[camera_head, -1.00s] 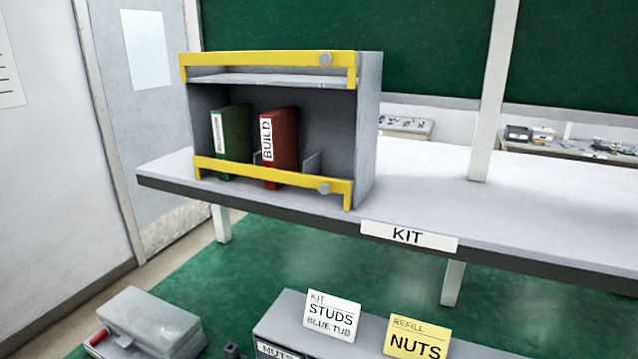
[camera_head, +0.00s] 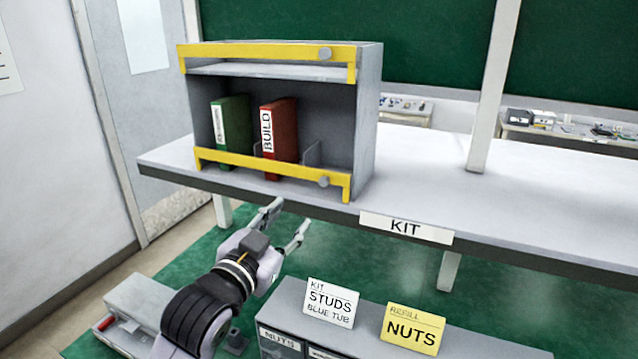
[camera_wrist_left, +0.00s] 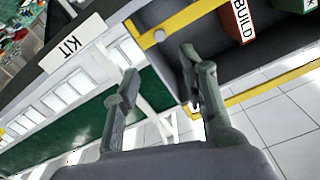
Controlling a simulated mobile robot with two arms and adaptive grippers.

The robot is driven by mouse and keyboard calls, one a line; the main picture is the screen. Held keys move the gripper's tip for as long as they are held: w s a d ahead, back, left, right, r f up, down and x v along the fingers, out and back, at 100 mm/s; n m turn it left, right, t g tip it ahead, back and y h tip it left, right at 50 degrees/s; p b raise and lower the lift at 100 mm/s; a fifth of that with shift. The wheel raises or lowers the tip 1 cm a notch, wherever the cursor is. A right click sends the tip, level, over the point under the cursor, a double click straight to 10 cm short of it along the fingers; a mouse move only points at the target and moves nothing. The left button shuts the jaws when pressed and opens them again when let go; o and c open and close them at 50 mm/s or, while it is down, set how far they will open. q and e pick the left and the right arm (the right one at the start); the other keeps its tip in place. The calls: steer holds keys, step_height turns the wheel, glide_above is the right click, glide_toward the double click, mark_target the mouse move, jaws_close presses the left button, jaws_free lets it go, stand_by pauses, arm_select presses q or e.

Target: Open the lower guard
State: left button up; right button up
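The lower guard (camera_head: 270,171) is a yellow bar across the front of the grey cabinet's lower shelf, with a round grey knob (camera_head: 324,181) near its right end. It sits across the bottom of the opening, in front of the binders. In the left wrist view the guard's knob (camera_wrist_left: 159,36) shows near the top, beyond the fingers. My left gripper (camera_head: 288,218) is open and empty, below and in front of the guard, apart from it. It also shows in the left wrist view (camera_wrist_left: 160,85) with its two fingers spread. My right gripper is in neither view.
A similar yellow upper guard (camera_head: 260,53) crosses the cabinet top. A green binder (camera_head: 235,132) and a red binder (camera_head: 281,140) stand inside. The white shelf (camera_head: 540,205) is clear to the right. Sign cards, STUDS (camera_head: 331,303) and NUTS (camera_head: 412,329), stand on bins below.

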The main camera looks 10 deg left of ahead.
mark_target(323, 184)
arm_select(q)
steer(key=p+x, duration=0.4)
steer(key=x, duration=1)
steer(key=shift+w+d+f, duration=0.1)
steer(key=shift+w, duration=0.15)
jaws_close()
